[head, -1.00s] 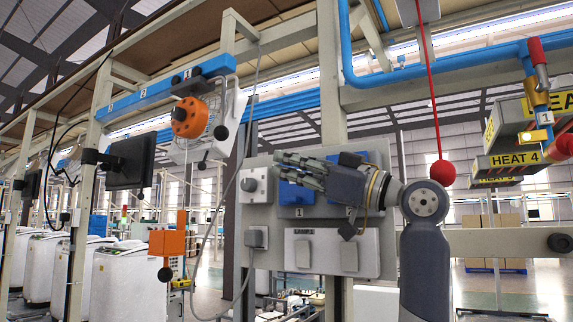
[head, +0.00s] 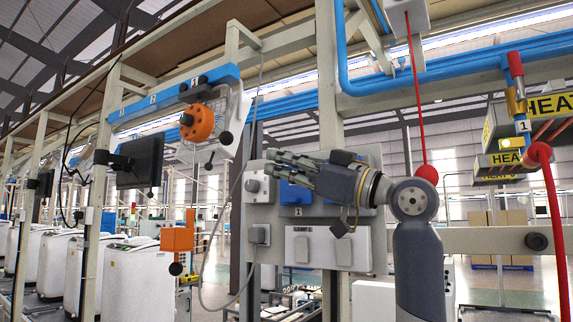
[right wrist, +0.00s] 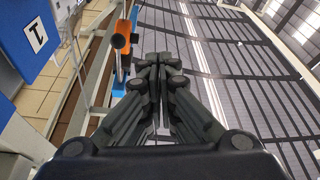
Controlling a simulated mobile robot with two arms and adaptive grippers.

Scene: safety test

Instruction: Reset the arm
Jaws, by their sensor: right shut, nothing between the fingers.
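My right arm (head: 418,250) rises at the lower right of the head view and bends left at the wrist. My right gripper (head: 272,168) points left, in front of the grey panel (head: 268,215) as seen from the head. Its fingers look closed together with nothing held. In the right wrist view the fingertips (right wrist: 157,62) meet near the middle. I cannot tell how far the gripper is from the panel. My left gripper is not in view.
The panel carries blue switch boxes (head: 292,192) and a white double switch (head: 328,246). A red ball on a cord (head: 427,173) hangs near my wrist. An orange knob (head: 197,122), a black monitor (head: 140,160) and an orange block (head: 177,239) are at left. Heater boxes (head: 510,158) hang at right.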

